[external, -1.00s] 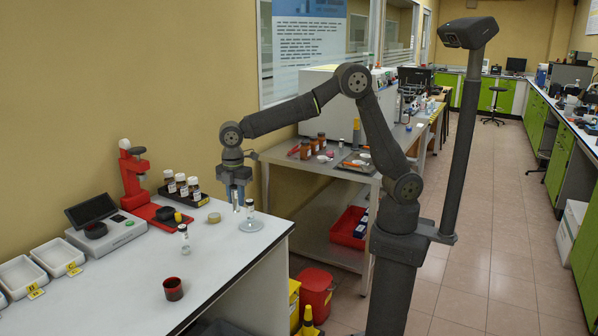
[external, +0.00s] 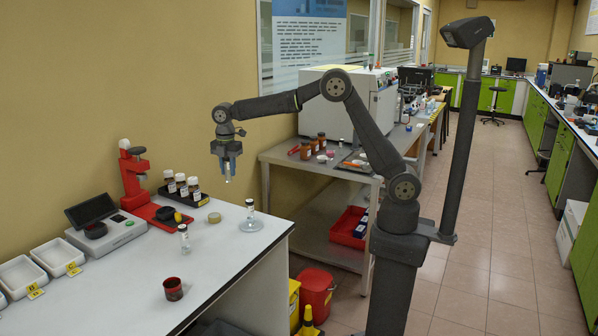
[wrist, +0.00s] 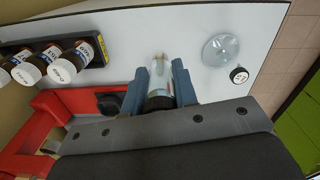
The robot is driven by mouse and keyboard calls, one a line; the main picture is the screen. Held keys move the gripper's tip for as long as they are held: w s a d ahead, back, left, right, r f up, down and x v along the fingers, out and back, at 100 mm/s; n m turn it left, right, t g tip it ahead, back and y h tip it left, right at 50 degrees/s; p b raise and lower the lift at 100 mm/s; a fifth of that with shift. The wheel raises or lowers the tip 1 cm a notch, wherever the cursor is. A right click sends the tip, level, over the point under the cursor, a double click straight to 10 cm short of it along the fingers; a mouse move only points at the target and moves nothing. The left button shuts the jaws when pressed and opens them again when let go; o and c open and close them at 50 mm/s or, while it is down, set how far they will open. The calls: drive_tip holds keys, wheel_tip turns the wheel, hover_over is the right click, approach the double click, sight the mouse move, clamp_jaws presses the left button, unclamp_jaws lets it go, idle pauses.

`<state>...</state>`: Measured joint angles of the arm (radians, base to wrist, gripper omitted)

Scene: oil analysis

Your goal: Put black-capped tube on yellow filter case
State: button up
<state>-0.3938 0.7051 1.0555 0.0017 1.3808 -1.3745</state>
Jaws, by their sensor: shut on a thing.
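My gripper (external: 227,172) is shut on a small clear tube, held upright in the air above the white bench. In the wrist view the tube (wrist: 160,76) lies between the blue fingers, its dark cap nearest the palm. A round pale-yellow case (external: 214,217), which looks like the yellow filter case, lies flat on the bench below and left of my gripper. In the wrist view it is mostly hidden behind the held tube, if it shows at all.
A capped vial (external: 251,208) stands at a clear glass dish (external: 251,225) to the right. Another small vial (external: 184,236) and a dark red cup (external: 173,289) stand nearer. A black rack of brown bottles (external: 183,193) and a red stand (external: 133,180) are at left.

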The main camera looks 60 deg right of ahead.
drive_tip(key=a+f, duration=0.1)
drive_tip(key=a, duration=0.2)
drive_tip(key=a+f, duration=0.2)
drive_tip(key=a, duration=0.1)
drive_tip(key=a+f, duration=0.2)
drive_tip(key=a, duration=0.1)
drive_tip(key=shift+w+a+f, duration=0.15)
drive_tip(key=shift+f, duration=2.1)
drive_tip(key=shift+f, duration=0.2)
drive_tip(key=o, duration=1)
drive_tip(key=shift+r, duration=0.1)
wheel_tip(320, 180, up, 12)
drive_tip(key=shift+r, duration=0.15)
